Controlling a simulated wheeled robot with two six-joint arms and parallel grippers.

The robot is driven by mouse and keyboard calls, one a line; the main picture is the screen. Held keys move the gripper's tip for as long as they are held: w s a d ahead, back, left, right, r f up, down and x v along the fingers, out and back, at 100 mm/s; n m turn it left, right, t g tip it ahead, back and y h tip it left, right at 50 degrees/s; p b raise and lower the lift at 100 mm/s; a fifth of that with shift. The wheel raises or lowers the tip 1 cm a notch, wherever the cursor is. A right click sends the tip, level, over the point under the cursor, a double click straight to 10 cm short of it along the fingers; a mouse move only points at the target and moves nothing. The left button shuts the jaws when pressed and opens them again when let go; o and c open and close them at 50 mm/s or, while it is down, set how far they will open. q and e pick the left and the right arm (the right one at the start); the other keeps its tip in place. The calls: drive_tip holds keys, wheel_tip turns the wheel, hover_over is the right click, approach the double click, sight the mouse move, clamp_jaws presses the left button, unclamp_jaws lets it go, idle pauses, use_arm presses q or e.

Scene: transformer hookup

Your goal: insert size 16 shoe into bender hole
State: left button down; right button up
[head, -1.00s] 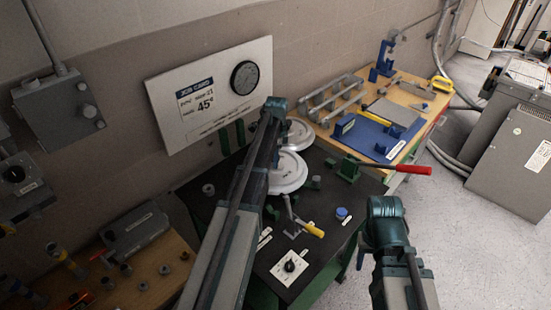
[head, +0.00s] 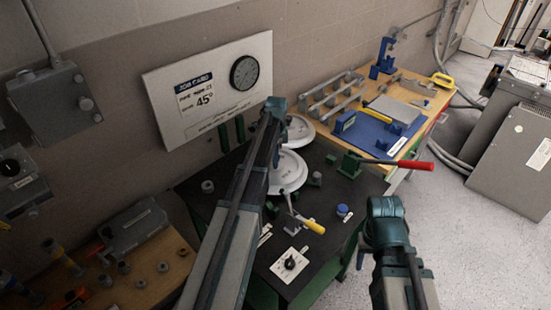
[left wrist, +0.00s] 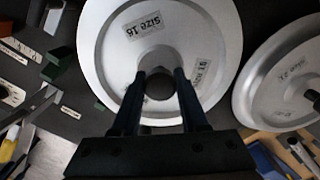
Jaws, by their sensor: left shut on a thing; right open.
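The size 16 shoe (left wrist: 105,55) is a pale grey disc with a "size 16" label and a round centre hub, filling the upper middle of the left wrist view. My left gripper (left wrist: 160,76) is shut on it at the hub. In the head view the nearer white disc (head: 287,175) on the black bench appears to be this shoe; my left arm partly covers it. My left fingers are hidden there. The bender hole cannot be made out. My right arm shows at the lower right, but its gripper is not visible.
A second disc (head: 299,130) lies behind; it also shows in the left wrist view (left wrist: 275,65). A clamp's yellow handle (head: 314,227), blue knob (head: 342,210), dial plate (head: 290,263) and red-handled lever (head: 400,164) crowd the black bench (head: 220,205).

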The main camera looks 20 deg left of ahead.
use_arm(q)
drive_tip(key=shift+f+b, duration=0.35)
drive_tip(key=shift+c, duration=1.8)
unclamp_jaws()
drive_tip(key=shift+r, duration=0.15)
drive_tip(key=shift+r+p, duration=2.45)
drive_tip(key=shift+p, duration=0.15)
wheel_tip(320, 180, up, 14)
drive_tip(key=p, duration=1.3)
drive_tip(key=shift+p, duration=0.4)
drive_tip(key=shift+d+f, duration=0.1)
drive_tip(key=shift+f, duration=0.1)
